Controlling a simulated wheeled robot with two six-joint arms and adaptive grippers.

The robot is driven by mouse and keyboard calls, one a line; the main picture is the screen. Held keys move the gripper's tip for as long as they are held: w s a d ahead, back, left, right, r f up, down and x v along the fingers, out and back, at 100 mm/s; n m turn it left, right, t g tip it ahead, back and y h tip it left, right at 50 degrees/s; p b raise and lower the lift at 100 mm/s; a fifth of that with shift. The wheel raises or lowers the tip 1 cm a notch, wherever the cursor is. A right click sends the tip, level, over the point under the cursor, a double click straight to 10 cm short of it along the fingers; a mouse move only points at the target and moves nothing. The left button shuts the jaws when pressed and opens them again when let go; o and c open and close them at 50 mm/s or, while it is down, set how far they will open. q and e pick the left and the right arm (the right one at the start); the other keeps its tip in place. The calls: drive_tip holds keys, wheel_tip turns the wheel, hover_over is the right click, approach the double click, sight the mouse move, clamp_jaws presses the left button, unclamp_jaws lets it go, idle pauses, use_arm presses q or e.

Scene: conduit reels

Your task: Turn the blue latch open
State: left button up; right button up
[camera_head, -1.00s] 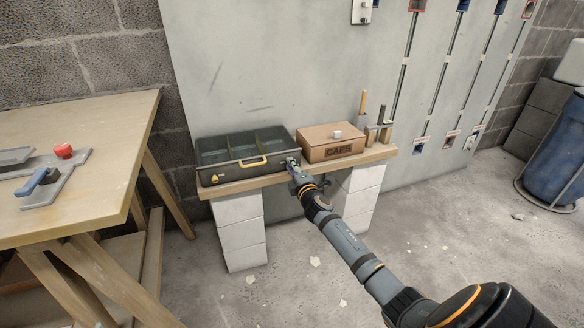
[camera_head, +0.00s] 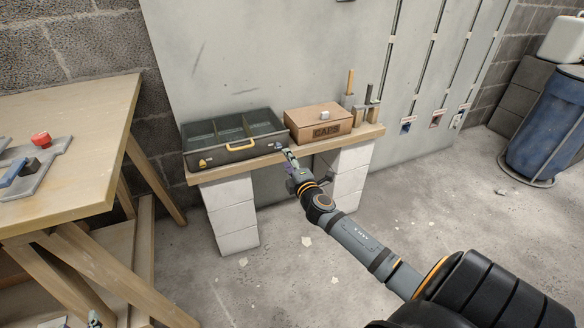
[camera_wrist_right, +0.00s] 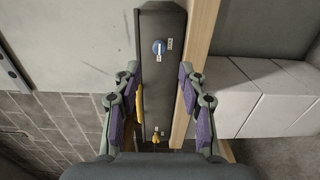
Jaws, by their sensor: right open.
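A dark open case (camera_head: 228,153) with a clear-topped, divided inside and a yellow handle sits on a wooden shelf. The blue latch (camera_wrist_right: 158,47) is a round knob with a white mark on the case's front face, between two small labels. It also shows small at the front's right end in the head view (camera_head: 278,147). My right gripper (camera_head: 290,158) is just in front of it; in the right wrist view its fingers (camera_wrist_right: 158,85) are open and empty, with the latch beyond the tips.
A yellow latch (camera_wrist_right: 157,138) is on the same front face. A cardboard box (camera_head: 318,122) stands right of the case on the shelf (camera_head: 240,171), which rests on white blocks. A wooden workbench (camera_head: 75,190) is at the left. The floor in front is clear apart from small debris.

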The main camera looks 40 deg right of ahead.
drive_tip(key=v, duration=0.4)
drive_tip(key=shift+s+a, duration=0.1)
drive_tip(key=shift+s, duration=0.1)
